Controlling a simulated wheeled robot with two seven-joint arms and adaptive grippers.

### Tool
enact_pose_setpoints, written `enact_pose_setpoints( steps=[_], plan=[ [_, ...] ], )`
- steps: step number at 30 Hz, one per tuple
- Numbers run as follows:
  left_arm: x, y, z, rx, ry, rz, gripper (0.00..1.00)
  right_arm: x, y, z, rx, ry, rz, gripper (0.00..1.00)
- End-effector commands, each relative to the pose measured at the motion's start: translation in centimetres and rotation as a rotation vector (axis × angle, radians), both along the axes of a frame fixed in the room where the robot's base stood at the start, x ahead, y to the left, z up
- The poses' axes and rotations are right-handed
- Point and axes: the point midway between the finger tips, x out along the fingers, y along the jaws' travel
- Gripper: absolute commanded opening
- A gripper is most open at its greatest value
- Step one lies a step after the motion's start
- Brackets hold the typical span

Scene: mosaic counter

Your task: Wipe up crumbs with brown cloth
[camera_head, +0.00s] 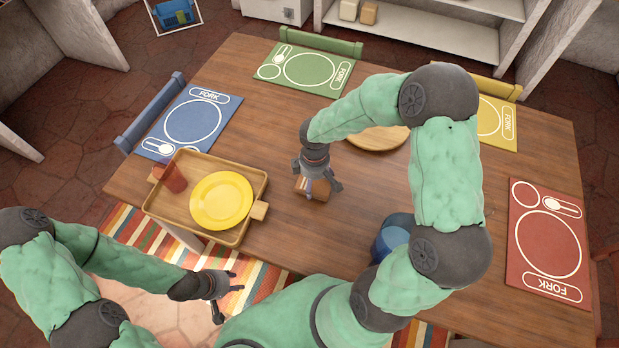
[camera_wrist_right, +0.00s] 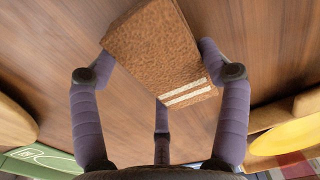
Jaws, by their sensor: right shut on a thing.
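The brown cloth (camera_head: 317,195) is a thick, folded-looking brown piece, partly hidden under my right gripper (camera_head: 318,181) over the middle of the wooden table. In the right wrist view the cloth (camera_wrist_right: 160,45) has a rough surface and two pale stripes near one end. My right gripper's purple fingers (camera_wrist_right: 160,100) stand around it, shut on it. I cannot tell whether the cloth touches the table. My left gripper (camera_head: 230,293) is empty, its fingers spread, near the table's front edge. No crumbs can be made out.
A wooden tray (camera_head: 237,237) holds a yellow plate (camera_head: 221,200) and a red cup (camera_head: 170,177). A round wooden board (camera_head: 376,140) lies behind my right arm. A blue cup (camera_head: 389,238) stands at the front. Blue (camera_head: 192,120), green (camera_head: 305,70), yellow (camera_head: 493,122) and red (camera_head: 546,240) placemats line the edges.

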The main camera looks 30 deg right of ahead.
Motion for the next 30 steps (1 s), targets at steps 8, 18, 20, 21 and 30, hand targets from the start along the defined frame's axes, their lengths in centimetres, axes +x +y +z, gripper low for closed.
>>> enact_pose_setpoints(
  steps=[8,18,20,21,30],
  plan=[
    [0.0,0.0,0.0,0.0,0.0,0.0,0.4,0.4,0.7,0.1,0.0,-0.001,0.001,0.5],
    [0.0,0.0,-0.1,0.0,0.0,0.0,0.4,2.4,2.4,0.0,0.001,-0.002,0.001,0.5],
    [0.0,0.0,-0.1,0.0,0.0,0.0,0.4,2.7,2.6,0.0,0.0,-0.003,0.0,0.5],
    [0.0,0.0,-0.1,0.0,0.0,0.0,0.4,2.8,2.7,0.0,0.0,-0.003,-0.001,0.5],
    [0.0,0.0,-0.2,0.0,0.0,0.0,0.4,3.8,3.5,-0.1,0.0,-0.004,0.001,0.5]
  ],
)
